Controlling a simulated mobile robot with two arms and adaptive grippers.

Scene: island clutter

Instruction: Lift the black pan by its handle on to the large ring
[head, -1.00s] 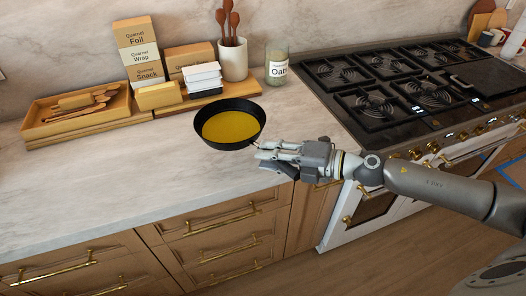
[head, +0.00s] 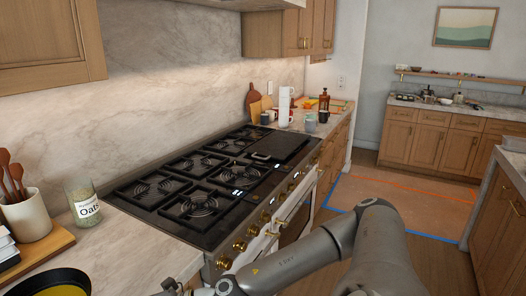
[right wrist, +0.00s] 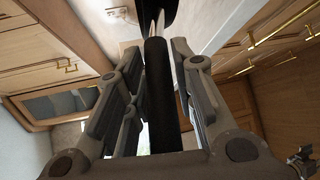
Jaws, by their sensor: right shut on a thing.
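The black pan (head: 50,283) shows only in part at the bottom left corner of the head view, with a yellow inside. Its dark handle (right wrist: 162,100) runs up the middle of the right wrist view, between the fingers of my right gripper (right wrist: 156,50), which is shut on it. The pan's dark body (right wrist: 157,14) is at the top of that view. Whether the pan touches the counter is hidden. The stove's burner rings include a front one (head: 198,205) and one left of it (head: 152,188); which is largest is hard to tell. My left gripper is out of view.
The black stove top (head: 215,232) lies right of the pan, with brass knobs (head: 240,245) along its front. A glass oats jar (head: 84,203) and a utensil crock (head: 27,218) stand behind the pan. Mugs (head: 310,123) stand beyond the stove. The burners look clear.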

